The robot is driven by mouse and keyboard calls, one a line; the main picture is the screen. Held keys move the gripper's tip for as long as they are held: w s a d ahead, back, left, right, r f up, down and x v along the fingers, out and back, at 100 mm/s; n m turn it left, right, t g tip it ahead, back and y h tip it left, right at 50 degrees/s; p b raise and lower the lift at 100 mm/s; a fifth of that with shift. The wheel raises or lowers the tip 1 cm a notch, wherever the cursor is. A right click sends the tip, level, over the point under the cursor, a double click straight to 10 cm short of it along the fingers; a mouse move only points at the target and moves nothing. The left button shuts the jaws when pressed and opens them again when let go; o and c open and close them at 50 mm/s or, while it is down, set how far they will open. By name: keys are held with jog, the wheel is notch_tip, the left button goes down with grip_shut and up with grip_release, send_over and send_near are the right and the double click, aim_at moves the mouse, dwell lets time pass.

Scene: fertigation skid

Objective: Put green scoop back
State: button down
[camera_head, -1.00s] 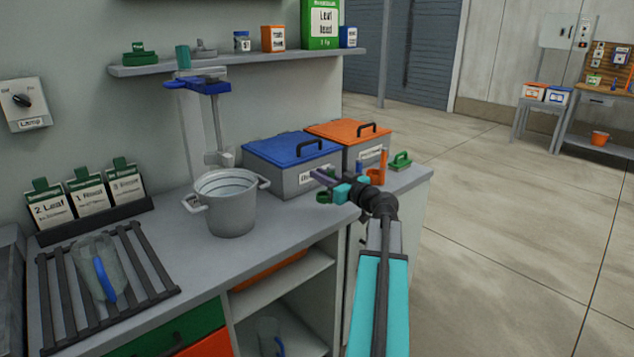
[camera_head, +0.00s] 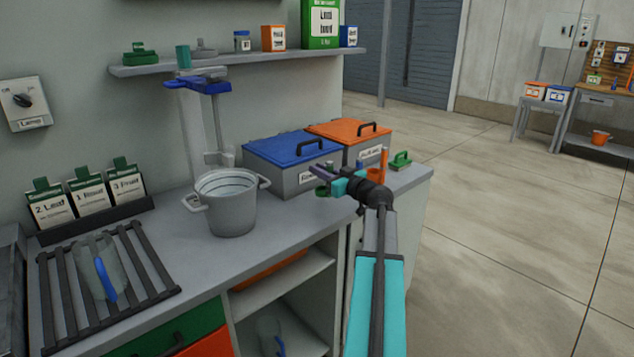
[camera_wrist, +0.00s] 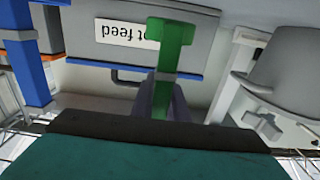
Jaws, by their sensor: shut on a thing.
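The green scoop (camera_wrist: 172,48) is between the fingers of my gripper (camera_wrist: 163,95) in the wrist view, with a T-shaped green part pointing away from me. In the head view my gripper (camera_head: 327,181) is shut on it, and a small green bit of the scoop (camera_head: 320,189) shows at the fingertips. It is in front of the grey bin with the blue lid (camera_head: 292,148). The rest of the scoop is hidden by the fingers. I cannot tell whether it touches the counter.
An orange upright (camera_head: 383,163) and a small green item (camera_head: 401,160) stand near the counter's right end. A blue post (camera_wrist: 30,60) is close on the left in the wrist view. A grey pot (camera_head: 232,208) stands left of my gripper. An orange-lidded bin (camera_head: 348,131) is behind.

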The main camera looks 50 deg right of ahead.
jog(key=shift+f, duration=1.7)
jog(key=shift+f, duration=0.15)
jog(key=c, duration=1.7)
grip_release()
jog(key=shift+c, duration=0.2)
jog(key=shift+r, duration=0.2)
jog(key=s, duration=0.8)
jog(key=s+a, duration=0.1)
jog(key=s, duration=0.3)
jog(key=shift+f+b, duration=0.1)
jog(key=shift+b, duration=0.3)
jog(key=shift+s, duration=0.15)
